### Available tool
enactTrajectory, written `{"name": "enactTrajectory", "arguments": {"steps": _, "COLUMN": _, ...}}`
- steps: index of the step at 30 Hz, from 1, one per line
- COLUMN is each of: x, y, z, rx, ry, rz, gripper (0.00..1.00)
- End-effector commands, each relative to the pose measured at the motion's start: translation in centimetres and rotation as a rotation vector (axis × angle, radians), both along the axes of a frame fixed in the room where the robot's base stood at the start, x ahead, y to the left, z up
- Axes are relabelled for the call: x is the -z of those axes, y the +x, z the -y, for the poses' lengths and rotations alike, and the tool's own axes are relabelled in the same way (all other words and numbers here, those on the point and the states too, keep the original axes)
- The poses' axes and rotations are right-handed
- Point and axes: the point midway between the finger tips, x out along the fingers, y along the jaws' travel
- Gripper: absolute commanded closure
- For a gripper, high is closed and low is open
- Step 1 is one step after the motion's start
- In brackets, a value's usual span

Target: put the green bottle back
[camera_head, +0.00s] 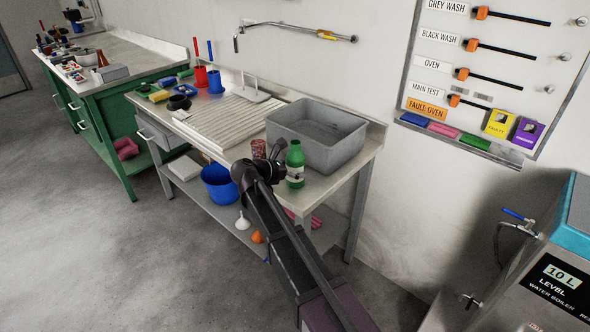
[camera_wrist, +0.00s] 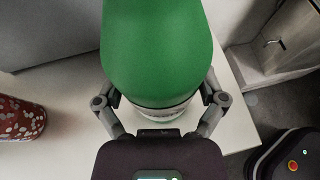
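The green bottle (camera_head: 295,167), with a white label, is upright at the front right of the steel bench, just in front of the grey basin. Its green body (camera_wrist: 158,50) fills the top middle of the wrist view. My gripper (camera_head: 284,160) is level with the bottle, and its fingers (camera_wrist: 160,100) lie on both sides of it. The fingertips are partly hidden by the bottle, so I cannot tell whether they press on it or stand slightly apart. Whether its base rests on the bench is also unclear.
The grey basin (camera_head: 322,150) stands behind the bottle. A red speckled cup (camera_head: 259,149) is to its left, also in the wrist view (camera_wrist: 20,118). A blue bucket (camera_head: 219,184) is on the lower shelf. A water boiler (camera_head: 540,270) stands at the right.

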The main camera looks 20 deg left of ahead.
Motion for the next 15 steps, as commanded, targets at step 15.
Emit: {"name": "enactTrajectory", "arguments": {"steps": 15, "x": -0.21, "y": 0.0, "z": 0.01, "rx": 0.0, "ry": 0.0, "rz": 0.0, "gripper": 0.0}}
